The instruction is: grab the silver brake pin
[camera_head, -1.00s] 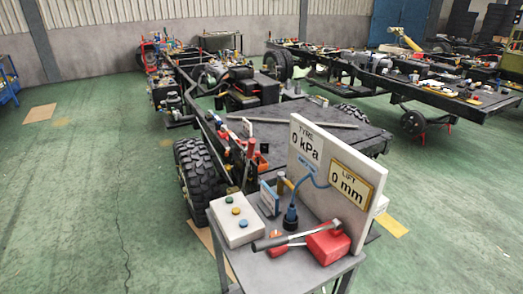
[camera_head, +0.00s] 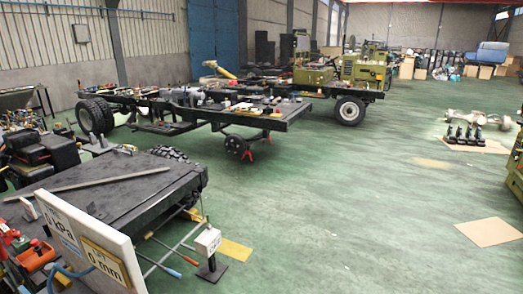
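I cannot make out a silver brake pin in the head view. The near chassis frame (camera_head: 120,190) with its dark flat top stands at the left, and a long grey bar (camera_head: 110,178) lies across it. A second chassis frame (camera_head: 290,113) with many small parts on top stands farther back; the parts are too small to tell apart. Neither of my grippers is in view.
A white sign panel (camera_head: 70,240) reading kPa and mm stands at the lower left. A small white box on a stand (camera_head: 208,240) is beside the near frame. Open green floor (camera_head: 350,220) fills the middle and right. A cardboard sheet (camera_head: 488,232) lies at the right.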

